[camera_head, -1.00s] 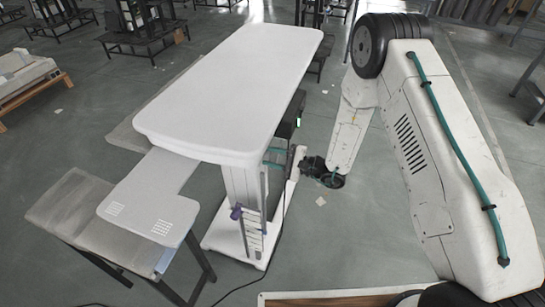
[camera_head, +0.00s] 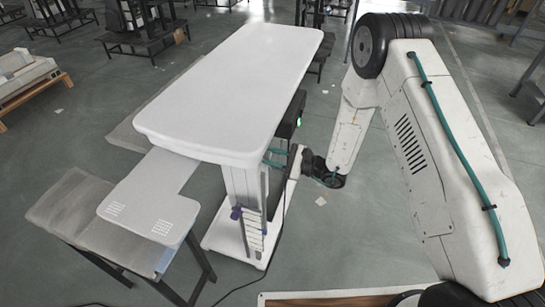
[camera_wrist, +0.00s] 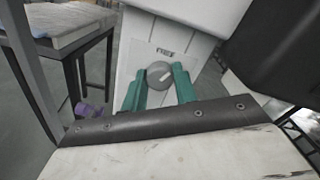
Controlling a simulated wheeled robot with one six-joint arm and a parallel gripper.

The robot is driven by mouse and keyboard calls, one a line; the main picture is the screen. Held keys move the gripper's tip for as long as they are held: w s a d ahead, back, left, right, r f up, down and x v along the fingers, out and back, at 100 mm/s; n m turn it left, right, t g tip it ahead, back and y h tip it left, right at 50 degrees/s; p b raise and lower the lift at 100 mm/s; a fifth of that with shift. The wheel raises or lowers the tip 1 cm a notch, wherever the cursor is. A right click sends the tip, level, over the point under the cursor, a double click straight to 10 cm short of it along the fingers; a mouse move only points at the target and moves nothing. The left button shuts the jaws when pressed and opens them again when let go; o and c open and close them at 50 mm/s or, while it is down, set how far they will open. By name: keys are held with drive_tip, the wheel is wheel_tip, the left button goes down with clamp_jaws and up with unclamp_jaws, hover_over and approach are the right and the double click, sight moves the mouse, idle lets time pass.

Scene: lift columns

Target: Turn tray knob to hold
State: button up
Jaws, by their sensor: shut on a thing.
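The tray knob (camera_wrist: 160,75) is a round grey dial with a pale pointer bar, which slants up to the right. It sits on a light plate on the white column, below a small printed label (camera_wrist: 165,52). The two teal fingers of my gripper (camera_wrist: 158,73) stand on either side of the knob and are shut on it. In the head view my gripper (camera_head: 277,158) reaches the column's right side under the white tabletop (camera_head: 235,85). The knob is hidden there.
A dark box with a green light (camera_head: 299,121) hangs under the tabletop. A lower white shelf (camera_head: 150,195) overlaps a grey side table (camera_head: 65,215). A purple part (camera_head: 237,213) is on the column's front. A black cable runs down to the floor.

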drive_tip(key=m, duration=1)
drive_tip(key=shift+m, duration=0.3)
drive_tip(key=shift+d+m, duration=0.1)
drive_tip(key=shift+m, duration=0.2)
drive_tip(key=o, duration=1)
drive_tip(key=shift+c, duration=0.2)
drive_tip(key=v, duration=0.8)
